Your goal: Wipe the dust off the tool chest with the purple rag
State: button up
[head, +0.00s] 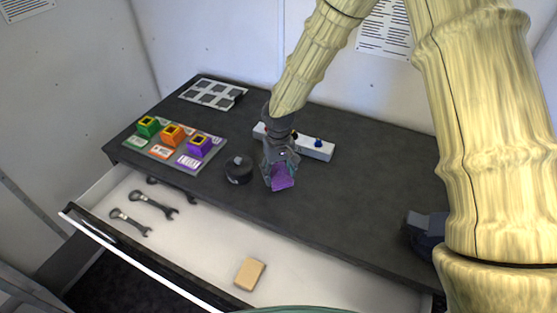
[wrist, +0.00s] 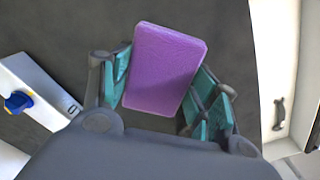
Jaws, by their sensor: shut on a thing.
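The purple rag (head: 282,178) is a small block-like pad held in my gripper (head: 280,170), over the dark top of the tool chest (head: 345,205). In the wrist view the rag (wrist: 165,68) sits between the two teal-padded fingers of my gripper (wrist: 160,95), which are shut on it. I cannot tell whether the rag touches the chest top. No dust is clearly visible on the dark surface.
A black round object (head: 238,170) stands just left of my gripper. A white strip with knobs (head: 317,148) lies behind it. Green, orange and purple blocks (head: 172,135) stand on a labelled board at left. The open drawer (head: 205,235) holds wrenches (head: 153,203) and a tan block (head: 250,273).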

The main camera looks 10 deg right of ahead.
jog(key=shift+w+r+p, duration=0.15)
jog(key=shift+r+p, duration=0.35)
jog(key=shift+r, duration=0.35)
jog(key=shift+r+p, duration=0.55)
jog(key=shift+r, duration=0.45)
jog(key=shift+f, duration=0.1)
